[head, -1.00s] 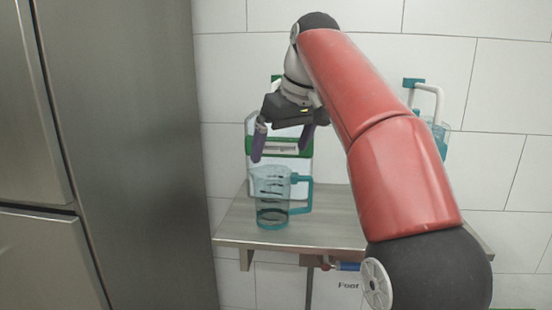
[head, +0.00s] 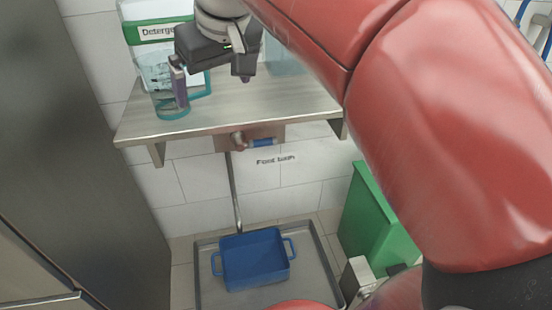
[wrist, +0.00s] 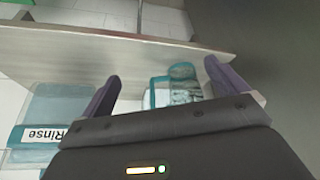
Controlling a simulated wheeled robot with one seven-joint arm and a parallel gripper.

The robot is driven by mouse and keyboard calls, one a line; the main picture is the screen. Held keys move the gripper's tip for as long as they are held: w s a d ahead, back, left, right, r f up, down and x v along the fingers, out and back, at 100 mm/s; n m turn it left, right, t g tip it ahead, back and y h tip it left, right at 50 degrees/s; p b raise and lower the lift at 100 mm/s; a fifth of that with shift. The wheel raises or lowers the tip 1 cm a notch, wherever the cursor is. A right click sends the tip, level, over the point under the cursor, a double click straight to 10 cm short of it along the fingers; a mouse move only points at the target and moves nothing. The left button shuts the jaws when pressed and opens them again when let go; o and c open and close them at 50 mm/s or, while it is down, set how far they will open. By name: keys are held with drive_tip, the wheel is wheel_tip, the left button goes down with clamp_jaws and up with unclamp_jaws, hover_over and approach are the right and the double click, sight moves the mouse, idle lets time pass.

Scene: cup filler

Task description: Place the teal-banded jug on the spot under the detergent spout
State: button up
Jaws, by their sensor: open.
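The teal-banded jug (head: 151,72), clear with a teal base and handle, stands upright on the left part of the shelf, in front of the Detergent dispenser (head: 143,33). My gripper (head: 212,90) is open and empty over the shelf; its left finger overlaps the jug in the head view. In the wrist view, the jug (wrist: 184,92) shows between the two spread fingers of my gripper (wrist: 162,80), nearer the right one. I cannot tell whether a finger touches it. The detergent spout and the spot under it are not clearly visible.
The shelf (head: 270,105) has bare room to the right. A "Rinse" dispenser (wrist: 42,110) shows at the left of the wrist view. Below are a foot bath tap, a blue tub (head: 255,262) on a grey tray, and a green bin (head: 375,220). A dark steel cabinet (head: 70,170) stands left.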

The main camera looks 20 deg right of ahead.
drive_tip(key=s+d+f+m, duration=0.1)
drive_tip(key=s+d+f, duration=0.1)
drive_tip(key=s+f, duration=0.5)
drive_tip(key=s+d+f+m+h, duration=0.1)
drive_tip(key=s+d+f+m, duration=0.1)
drive_tip(key=s+f, duration=0.5)
wheel_tip(320, 180, down, 6)
drive_tip(key=shift+s+d+r+t, duration=0.15)
drive_tip(key=shift+d+r+t, duration=0.05)
drive_tip(key=shift+t, duration=0.2)
